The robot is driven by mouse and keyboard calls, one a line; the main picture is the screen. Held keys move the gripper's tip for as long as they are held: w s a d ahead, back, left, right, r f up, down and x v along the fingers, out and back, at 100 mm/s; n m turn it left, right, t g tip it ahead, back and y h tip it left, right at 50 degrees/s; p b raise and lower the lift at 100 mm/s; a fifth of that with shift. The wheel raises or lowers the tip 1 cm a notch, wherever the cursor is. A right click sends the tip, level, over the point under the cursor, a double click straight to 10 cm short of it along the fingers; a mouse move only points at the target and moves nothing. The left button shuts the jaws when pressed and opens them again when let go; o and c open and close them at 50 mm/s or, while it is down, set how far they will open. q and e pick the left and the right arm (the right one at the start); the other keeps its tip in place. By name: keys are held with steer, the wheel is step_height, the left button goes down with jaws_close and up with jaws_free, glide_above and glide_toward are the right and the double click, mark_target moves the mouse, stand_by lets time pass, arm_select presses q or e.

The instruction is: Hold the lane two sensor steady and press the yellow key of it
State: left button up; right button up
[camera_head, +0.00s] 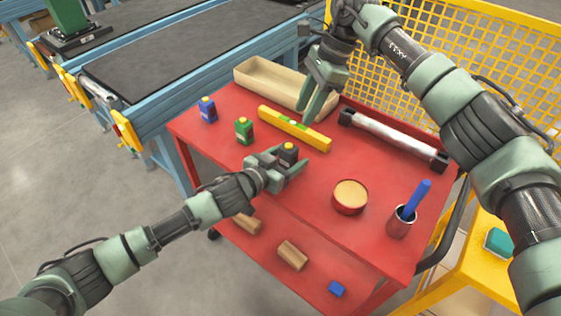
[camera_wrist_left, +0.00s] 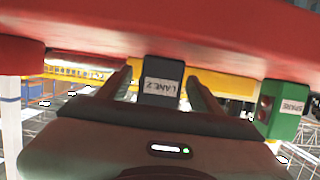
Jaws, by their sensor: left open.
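The lane two sensor is a small dark box (camera_head: 288,154) with a yellow key on top, standing on the red cart top. In the left wrist view, which looks upside down, its label reads "LANE 2" (camera_wrist_left: 161,86). My left gripper (camera_head: 287,168) is open, with one finger on each side of the sensor; I cannot tell whether either finger touches it. My right gripper (camera_head: 316,112) hangs above the cart behind the sensor, fingers pointing down, away from the key. Whether its fingers are apart is unclear. The sensor's lower part is hidden behind my left gripper in the head view.
Green (camera_head: 244,131) and blue (camera_head: 207,110) boxes with yellow tops stand left of the sensor. A yellow level (camera_head: 294,128) lies behind it. A beige tray (camera_head: 253,79), silver bar (camera_head: 392,135), red round tin (camera_head: 349,205) and cup with blue item (camera_head: 401,222) are around.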

arm_select(q)
steer(key=shift+x, duration=1.4)
jaws_close()
arm_select(e)
jaws_close()
stand_by(0.8)
